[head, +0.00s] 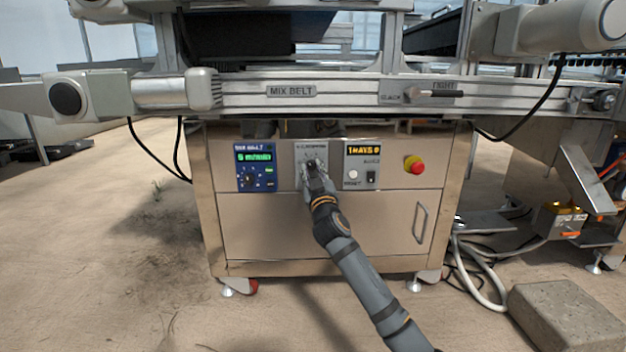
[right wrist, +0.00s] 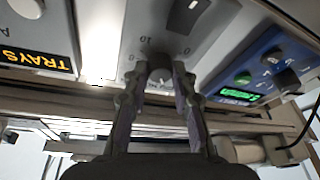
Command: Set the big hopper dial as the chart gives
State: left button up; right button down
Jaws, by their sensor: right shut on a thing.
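The hopper dial (right wrist: 160,75) is a small grey round knob on a pale grey panel (head: 304,150) in the middle of the cabinet front. My right gripper (right wrist: 160,85) is shut on the knob, with one finger on each side. In the head view my right gripper (head: 314,170) reaches up to this panel and covers most of the dial. In the right wrist view, upside down, the numbers 10 and 0 show near the knob; its pointer is hidden, so I cannot tell the setting. My left gripper is not in view. I see no readable chart.
Left of the dial is a blue panel (head: 256,167) with a green display and knob. Right of it are a panel with a yellow TRAYS display (head: 362,151) and a red stop button (head: 414,167). The MIX BELT rail (head: 345,91) overhangs the cabinet (head: 270,225).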

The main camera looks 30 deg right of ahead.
jog(key=shift+f+m+h+b, duration=0.1)
jog(key=shift+m+h+b, duration=0.2)
jog(key=shift+m, duration=0.1)
jog(key=c, duration=1.1)
grip_release()
jog(key=v, duration=1.2)
